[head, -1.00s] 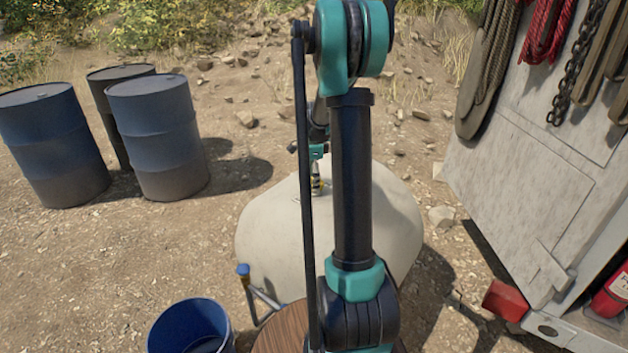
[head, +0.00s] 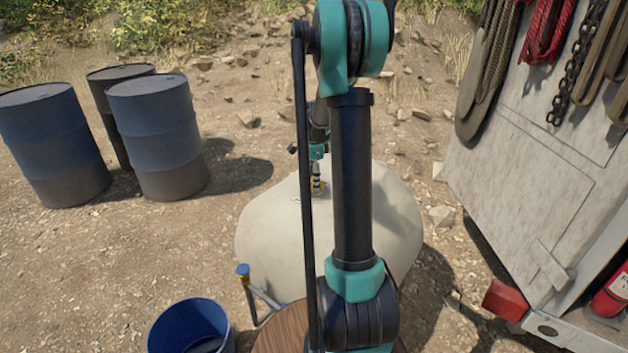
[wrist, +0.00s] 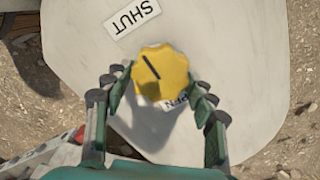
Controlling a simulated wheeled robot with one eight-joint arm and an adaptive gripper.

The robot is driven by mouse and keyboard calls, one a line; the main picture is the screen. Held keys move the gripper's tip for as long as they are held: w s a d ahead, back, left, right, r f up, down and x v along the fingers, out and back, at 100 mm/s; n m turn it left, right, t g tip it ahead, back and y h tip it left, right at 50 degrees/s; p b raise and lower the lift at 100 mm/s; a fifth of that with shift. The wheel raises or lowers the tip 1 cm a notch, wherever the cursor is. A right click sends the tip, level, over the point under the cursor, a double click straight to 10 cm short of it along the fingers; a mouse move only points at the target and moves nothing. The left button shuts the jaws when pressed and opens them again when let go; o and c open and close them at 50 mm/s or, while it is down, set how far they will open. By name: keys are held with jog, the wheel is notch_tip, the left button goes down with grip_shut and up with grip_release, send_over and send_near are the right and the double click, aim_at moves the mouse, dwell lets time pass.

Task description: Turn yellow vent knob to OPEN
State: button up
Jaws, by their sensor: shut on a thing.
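The yellow vent knob (wrist: 172,72) sits on top of the pale tank (wrist: 245,75) in the wrist view. A dark line on its face runs toward its upper-left edge. A SHUT label (wrist: 132,15) lies above and left of the knob, upside down in this view. An OPEN label (wrist: 178,104) lies just below it, partly covered by the knob. My gripper (wrist: 160,82) is closed around the knob, one finger on each side. In the head view my gripper (head: 316,178) is low over the tank top (head: 270,220), and my arm hides part of the tank.
Several blue drums (head: 158,135) stand at the left. A pale panel hung with ropes and chain (head: 530,170) and a red extinguisher (head: 610,290) are at the right.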

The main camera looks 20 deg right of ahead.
jog(key=n, duration=0.4)
jog(key=shift+n, duration=0.4)
jog(key=n, duration=1.3)
jog(key=shift+n, duration=0.3)
jog(key=n, duration=1.3)
jog(key=shift+n, duration=2)
